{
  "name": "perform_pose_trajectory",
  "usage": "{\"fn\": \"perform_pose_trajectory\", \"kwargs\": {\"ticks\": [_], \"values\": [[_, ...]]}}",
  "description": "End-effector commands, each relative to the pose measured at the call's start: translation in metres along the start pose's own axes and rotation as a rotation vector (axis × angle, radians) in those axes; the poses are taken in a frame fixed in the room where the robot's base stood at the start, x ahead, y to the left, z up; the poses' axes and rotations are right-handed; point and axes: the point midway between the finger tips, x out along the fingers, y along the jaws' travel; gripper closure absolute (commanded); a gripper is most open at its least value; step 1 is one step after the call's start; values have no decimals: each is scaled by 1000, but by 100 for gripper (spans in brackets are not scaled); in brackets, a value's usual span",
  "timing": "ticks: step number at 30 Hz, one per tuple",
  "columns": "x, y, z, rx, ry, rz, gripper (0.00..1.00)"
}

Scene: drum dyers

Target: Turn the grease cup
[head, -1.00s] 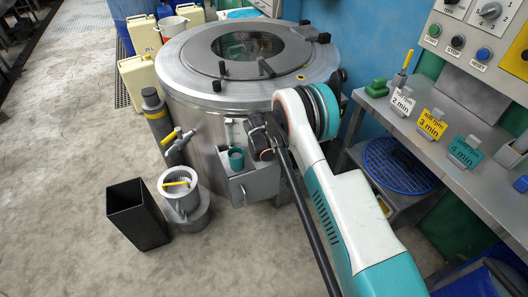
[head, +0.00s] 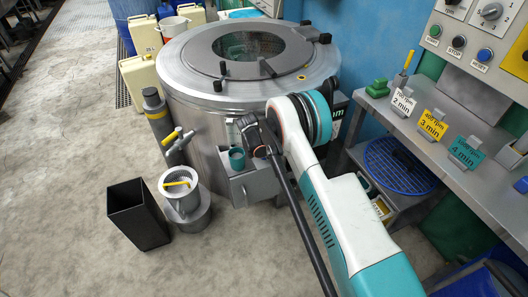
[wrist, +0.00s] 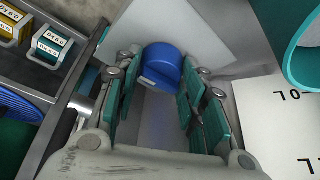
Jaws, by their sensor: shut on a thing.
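The grease cup appears to be the round blue cap (wrist: 163,60) in the wrist view, with a small pale tab on its near side. It sits against a grey metal surface. My gripper (wrist: 160,76) has its teal-padded fingers on the left and right of this cap, shut on it. The contact itself is partly hidden by the fingers. In the head view my own arm hides both the gripper and the blue cap, beside the right side of the steel drum machine (head: 192,65).
A control bench (head: 420,140) with several coloured time cards stands at the right. Below it are a blue round grate (head: 400,168) and small labelled boxes, also in the wrist view (wrist: 52,45).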

Motion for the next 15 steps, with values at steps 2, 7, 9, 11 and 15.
{"fn": "perform_pose_trajectory", "kwargs": {"ticks": [2, 7, 9, 11, 15], "values": [[0, -1, 1, -1, -2, -1, 86], [0, -1, 1, -1, -1, -1, 42], [0, 0, 1, -1, -1, -1, 42], [0, 0, 1, -1, -1, -1, 42], [0, 0, 0, -1, -1, -1, 42]]}}
